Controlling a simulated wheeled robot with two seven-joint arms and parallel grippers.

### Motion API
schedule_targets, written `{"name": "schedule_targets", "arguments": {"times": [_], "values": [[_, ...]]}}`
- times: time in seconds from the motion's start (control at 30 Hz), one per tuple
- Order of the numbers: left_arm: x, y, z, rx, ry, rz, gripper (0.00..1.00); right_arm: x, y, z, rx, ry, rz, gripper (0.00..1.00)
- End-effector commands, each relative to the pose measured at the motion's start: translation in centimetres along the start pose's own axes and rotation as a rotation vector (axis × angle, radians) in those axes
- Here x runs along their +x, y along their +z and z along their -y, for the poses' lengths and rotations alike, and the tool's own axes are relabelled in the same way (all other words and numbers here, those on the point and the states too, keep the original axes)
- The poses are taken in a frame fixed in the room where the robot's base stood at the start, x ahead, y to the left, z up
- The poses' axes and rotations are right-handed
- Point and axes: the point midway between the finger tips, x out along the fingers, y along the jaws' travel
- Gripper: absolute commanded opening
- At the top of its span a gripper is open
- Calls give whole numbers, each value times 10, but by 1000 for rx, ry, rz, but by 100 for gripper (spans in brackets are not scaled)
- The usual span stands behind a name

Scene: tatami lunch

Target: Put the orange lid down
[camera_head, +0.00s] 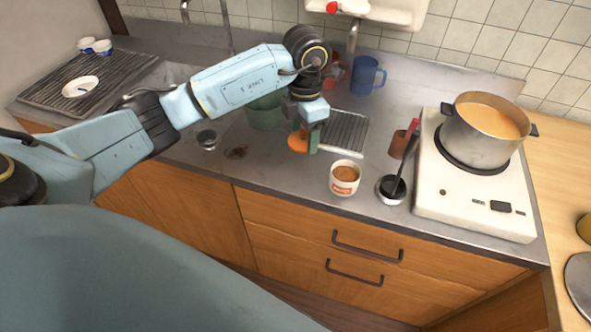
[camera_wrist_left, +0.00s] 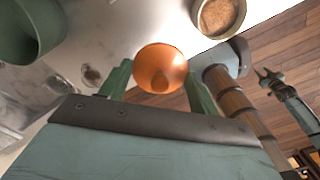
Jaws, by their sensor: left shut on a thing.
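The orange lid (camera_head: 298,141) is a small round orange piece, held near the front of the steel counter (camera_head: 275,165). My left gripper (camera_head: 306,140) is shut on it. In the left wrist view the lid (camera_wrist_left: 160,69) sits between the two green fingers of the left gripper (camera_wrist_left: 160,82), its round face towards the camera. The lid appears to be over the counter; the exact gap below it cannot be told.
A white cup (camera_head: 345,178) of brown food stands right of the lid. A green pot (camera_head: 265,112) is behind left, a ribbed rack (camera_head: 345,132) behind right. A ladle (camera_head: 398,180) rests near the stove (camera_head: 470,205) with its soup pot (camera_head: 482,140). Bare counter lies between.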

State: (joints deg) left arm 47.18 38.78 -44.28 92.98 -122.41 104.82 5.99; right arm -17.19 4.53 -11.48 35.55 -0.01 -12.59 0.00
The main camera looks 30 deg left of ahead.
Motion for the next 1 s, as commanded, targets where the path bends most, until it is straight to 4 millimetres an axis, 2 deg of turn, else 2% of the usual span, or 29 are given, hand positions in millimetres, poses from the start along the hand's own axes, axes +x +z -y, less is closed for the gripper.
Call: {"name": "schedule_targets", "arguments": {"times": [0.1, 0.3, 0.37, 0.6, 0.87, 1.0], "values": [[7, -6, -8, -241, -2, -3, 41, -2, -1, 0, 0, 0, -1, 36], [14, -11, -16, -473, -1, -2, 41, -3, -1, 0, 0, 0, -1, 36], [19, -12, -17, -500, -1, -2, 41, -3, -1, 0, 0, 0, -1, 36], [62, -12, -17, -514, -3, -3, 41, -2, -1, 0, 0, 0, -1, 36], [84, -12, -17, -512, -1, -1, 41, -2, -1, 0, 0, 0, -1, 36], [105, -12, -17, -512, -2, -3, 41, -1, 0, 0, 0, 1, 0, 36]]}}
